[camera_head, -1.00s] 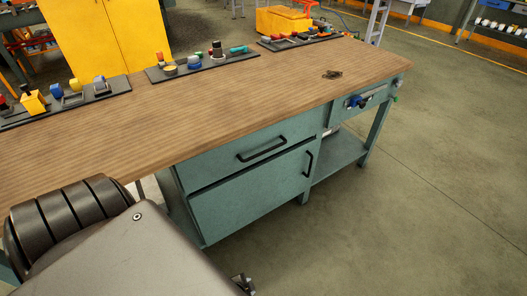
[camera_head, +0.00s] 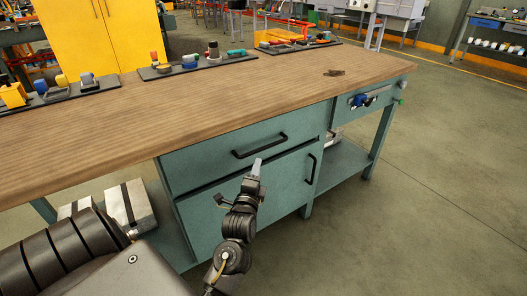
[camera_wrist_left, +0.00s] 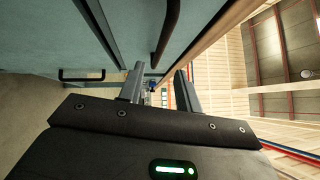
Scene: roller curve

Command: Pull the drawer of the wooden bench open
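The wooden bench (camera_head: 190,112) has a teal drawer (camera_head: 215,152) under its top, and the drawer looks closed. Its black bar handle (camera_head: 260,147) runs across the drawer front; it also shows in the left wrist view as a dark bar (camera_wrist_left: 169,28). My left gripper (camera_head: 257,167) is just in front of the drawer handle, slightly below it in the head view. In the left wrist view my left gripper's fingers (camera_wrist_left: 160,88) are apart with nothing held between them; the handle appears beyond them, and contact cannot be told. My right gripper is in neither current view.
A cabinet door (camera_head: 280,185) with its own black handle (camera_head: 311,168) sits below the drawer. Trays of parts (camera_head: 195,65) line the back of the top. Floor in front is clear.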

